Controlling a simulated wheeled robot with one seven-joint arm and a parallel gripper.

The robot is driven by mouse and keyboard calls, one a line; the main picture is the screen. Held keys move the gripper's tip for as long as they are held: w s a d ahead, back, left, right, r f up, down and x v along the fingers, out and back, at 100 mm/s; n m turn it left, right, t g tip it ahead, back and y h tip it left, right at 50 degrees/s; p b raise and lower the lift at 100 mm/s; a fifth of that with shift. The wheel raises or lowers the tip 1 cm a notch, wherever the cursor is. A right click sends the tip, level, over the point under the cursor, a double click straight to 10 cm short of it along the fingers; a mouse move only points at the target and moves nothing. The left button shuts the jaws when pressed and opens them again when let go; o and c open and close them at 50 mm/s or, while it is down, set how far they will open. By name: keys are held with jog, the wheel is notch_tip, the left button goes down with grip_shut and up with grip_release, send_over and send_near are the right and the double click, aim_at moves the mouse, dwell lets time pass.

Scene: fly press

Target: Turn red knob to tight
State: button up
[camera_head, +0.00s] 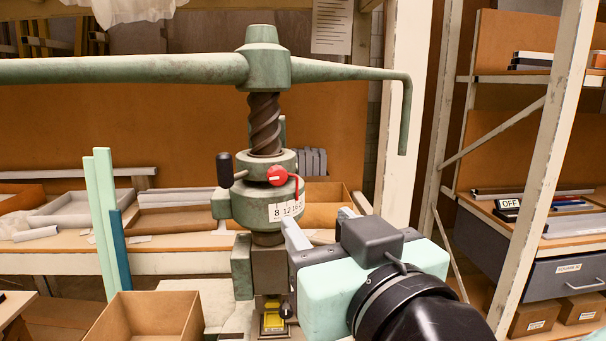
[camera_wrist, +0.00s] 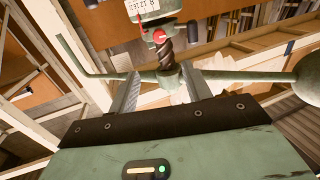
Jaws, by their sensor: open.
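The red knob (camera_head: 277,175) is a round red disc on the front of the green fly press collar, above a white number scale (camera_head: 286,209). A short red lever (camera_head: 294,190) shows just right of it. The red knob also shows at the top of the wrist view (camera_wrist: 159,36). My gripper (camera_head: 318,228) is open and empty, below and to the right of the knob, apart from it. In the wrist view its two fingers (camera_wrist: 160,88) stand wide apart, with the press screw and knob beyond them. The knob's pointer mark is too small to read.
The press's long green handle bar (camera_head: 130,69) spans the top, with a bent end hanging at right. A black-knobbed lever (camera_head: 225,170) sits left of the red knob. A cardboard box (camera_head: 150,318) and green uprights (camera_head: 106,215) stand at lower left. Shelving (camera_head: 540,180) is at right.

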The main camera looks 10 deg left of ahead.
aim_at(279, 176)
jog(key=p+x, duration=0.5)
jog(key=x, duration=1.1)
jog(key=shift+r, duration=0.15)
jog(key=shift+w+a+p, duration=0.35)
jog(key=shift+w, duration=0.25)
jog(key=c, duration=0.9)
